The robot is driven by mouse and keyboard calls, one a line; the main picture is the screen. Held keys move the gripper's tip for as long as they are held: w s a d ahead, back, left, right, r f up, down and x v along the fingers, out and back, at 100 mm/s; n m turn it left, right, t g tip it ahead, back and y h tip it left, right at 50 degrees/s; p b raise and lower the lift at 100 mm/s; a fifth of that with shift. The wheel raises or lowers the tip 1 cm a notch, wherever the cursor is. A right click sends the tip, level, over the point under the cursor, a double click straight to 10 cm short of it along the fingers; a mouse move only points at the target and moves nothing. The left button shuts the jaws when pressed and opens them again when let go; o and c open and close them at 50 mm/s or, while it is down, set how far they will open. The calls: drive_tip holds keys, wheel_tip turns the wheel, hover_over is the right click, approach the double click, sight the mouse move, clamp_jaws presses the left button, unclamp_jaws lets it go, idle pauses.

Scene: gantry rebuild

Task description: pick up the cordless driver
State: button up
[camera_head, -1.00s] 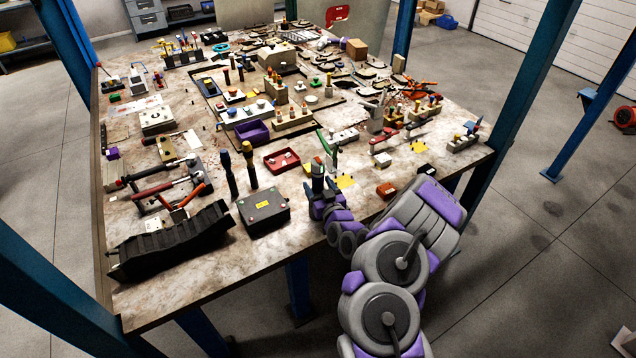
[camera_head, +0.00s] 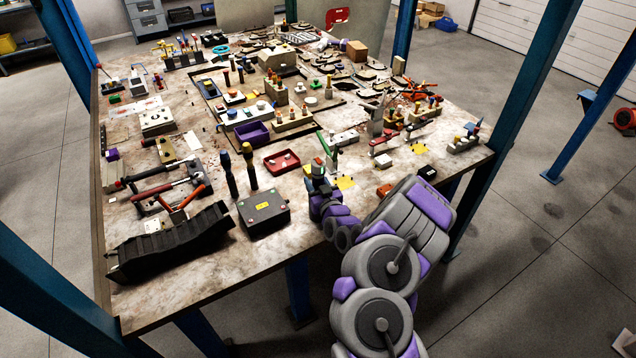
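My gripper (camera_head: 318,187) is at the near edge of the table, with my arm reaching in from the lower right. It is small and dark in the picture, and I cannot tell whether its fingers are open or shut. A small upright dark thing with teal and red parts (camera_head: 318,167) stands right at the fingertips and may be the cordless driver. I cannot tell whether the fingers touch it. Its lower part is hidden by the gripper. No other thing shows clearly as a cordless driver.
The table (camera_head: 170,292) is crowded. A grey box (camera_head: 263,213), two upright tools and a red tray (camera_head: 282,160) lie left of the gripper. A black ribbed piece (camera_head: 172,243) lies front left. Blue posts (camera_head: 522,90) flank the table.

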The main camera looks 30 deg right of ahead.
clamp_jaws()
idle(0.3)
drive_tip(key=shift+d+r+p, duration=0.1)
drive_tip(key=shift+r+p, duration=1)
drive_tip(key=shift+r, duration=6.2)
